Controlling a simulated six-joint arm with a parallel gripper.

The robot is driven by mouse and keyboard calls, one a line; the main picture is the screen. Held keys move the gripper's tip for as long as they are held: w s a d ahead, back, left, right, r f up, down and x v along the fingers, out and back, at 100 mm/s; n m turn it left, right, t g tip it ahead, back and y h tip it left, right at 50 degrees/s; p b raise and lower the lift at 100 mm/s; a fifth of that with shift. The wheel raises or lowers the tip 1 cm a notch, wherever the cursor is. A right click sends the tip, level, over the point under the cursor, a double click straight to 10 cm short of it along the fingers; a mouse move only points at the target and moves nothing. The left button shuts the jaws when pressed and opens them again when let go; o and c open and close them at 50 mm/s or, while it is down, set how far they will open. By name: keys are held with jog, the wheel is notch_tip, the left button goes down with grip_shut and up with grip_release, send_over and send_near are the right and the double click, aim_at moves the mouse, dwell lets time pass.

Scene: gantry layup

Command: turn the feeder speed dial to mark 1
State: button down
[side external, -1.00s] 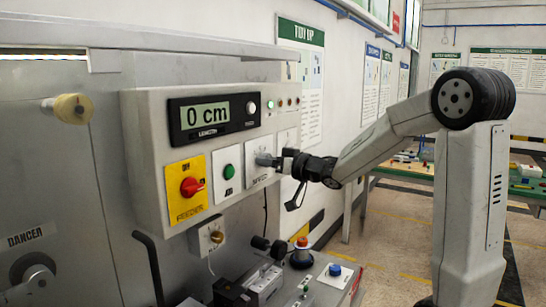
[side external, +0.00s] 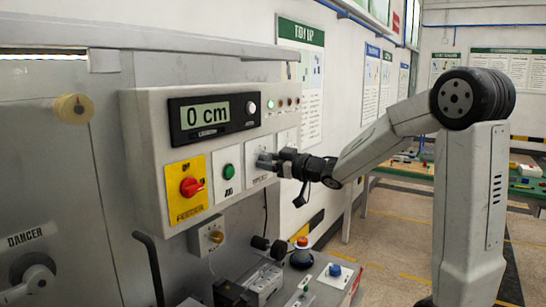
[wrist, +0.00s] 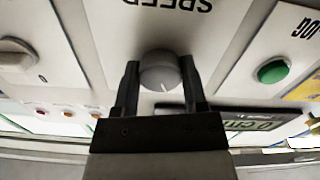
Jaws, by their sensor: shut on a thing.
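The feeder speed dial is a round grey knob (wrist: 160,72) on a white plate marked SPEED, which reads upside down in the wrist view. A short pale line shows on the knob's lower edge there. My gripper (wrist: 159,80) has one finger on each side of the knob and is shut on it. In the side external view my gripper (side external: 277,160) reaches the SPEED plate (side external: 257,178) from the right and hides most of the dial. The number marks around the dial cannot be read.
The display (side external: 214,116) above reads 0 cm. A bench with small fixtures (side external: 265,280) stands below.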

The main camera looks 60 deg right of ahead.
jog(key=n, duration=0.4)
dwell(0.4)
jog(key=shift+c, duration=0.7)
grip_release()
jog(key=shift+s, duration=0.1)
jog(key=s, duration=0.7)
jog(key=shift+s, duration=0.35)
